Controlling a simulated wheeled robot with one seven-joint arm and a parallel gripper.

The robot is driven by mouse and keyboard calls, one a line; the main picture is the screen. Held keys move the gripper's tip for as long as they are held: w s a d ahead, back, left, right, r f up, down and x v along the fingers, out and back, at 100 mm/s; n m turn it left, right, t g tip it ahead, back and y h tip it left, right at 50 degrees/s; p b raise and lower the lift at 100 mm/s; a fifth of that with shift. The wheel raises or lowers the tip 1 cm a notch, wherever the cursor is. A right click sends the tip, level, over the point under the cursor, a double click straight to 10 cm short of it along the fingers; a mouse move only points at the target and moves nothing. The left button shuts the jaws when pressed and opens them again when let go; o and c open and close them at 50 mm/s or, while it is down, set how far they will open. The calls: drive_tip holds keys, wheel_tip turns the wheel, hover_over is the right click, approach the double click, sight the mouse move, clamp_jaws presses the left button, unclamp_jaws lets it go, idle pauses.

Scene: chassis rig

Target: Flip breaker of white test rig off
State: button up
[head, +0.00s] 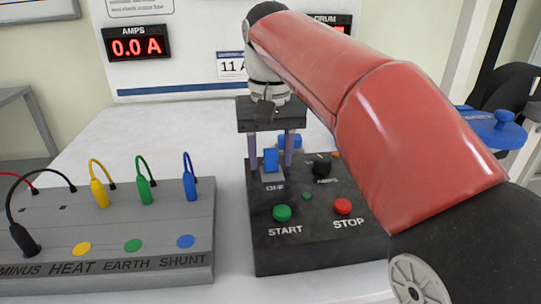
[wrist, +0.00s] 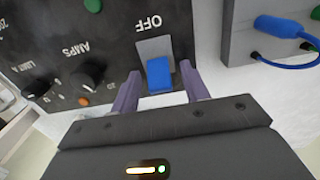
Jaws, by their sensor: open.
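The breaker is a blue rocker switch (head: 271,160) on a grey plate, with OFF printed beside it, on the black control box (head: 318,243). It also shows in the wrist view (wrist: 159,74). My gripper (head: 270,163) is open over the switch, pointing down. In the wrist view its two purple fingers (wrist: 158,84) stand on either side of the blue switch, with gaps visible. Whether either finger touches the box or switch I cannot tell. The white panel behind carries an AMPS display (head: 137,47) reading 0.0 A.
The box also has a green START button (head: 282,213), a red STOP button (head: 342,207) and a black AMPS knob (head: 321,163). A grey terminal block (head: 150,265) with coloured plugs stands left. My red arm hides the right side and most of a DRUM display.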

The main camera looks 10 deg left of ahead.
sight(272, 164)
drive_tip(key=shift+c, duration=0.2)
drive_tip(key=c, duration=0.9)
drive_tip(key=shift+f, duration=0.1)
drive_tip(key=shift+c, duration=0.2)
drive_tip(key=shift+s+t+b, duration=0.1)
drive_tip(key=shift+t+b, duration=0.2)
drive_tip(key=shift+b, duration=0.2)
drive_tip(key=t+b, duration=0.1)
drive_tip(key=b, duration=0.1)
drive_tip(key=s+t+b, duration=0.1)
drive_tip(key=b, duration=0.1)
drive_tip(key=t+y+b, duration=0.1)
drive_tip(key=t+b, duration=0.1)
drive_tip(key=b, duration=0.1)
drive_tip(key=shift+s+d+f, duration=0.2)
drive_tip(key=shift+d, duration=0.05)
drive_tip(key=t+b, duration=0.1)
drive_tip(key=b, duration=0.1)
drive_tip(key=t+y+b, duration=0.1)
drive_tip(key=t+b, duration=0.1)
drive_tip(key=b, duration=0.1)
drive_tip(key=shift+s+d, duration=0.1)
drive_tip(key=shift+s, duration=0.3)
drive_tip(key=b, duration=0.1)
drive_tip(key=t+b, duration=0.1)
drive_tip(key=shift+s+r+t+b, duration=0.25)
drive_tip(key=shift+t+b, duration=0.05)
drive_tip(key=shift+b, duration=0.05)
drive_tip(key=shift+y, duration=0.3)
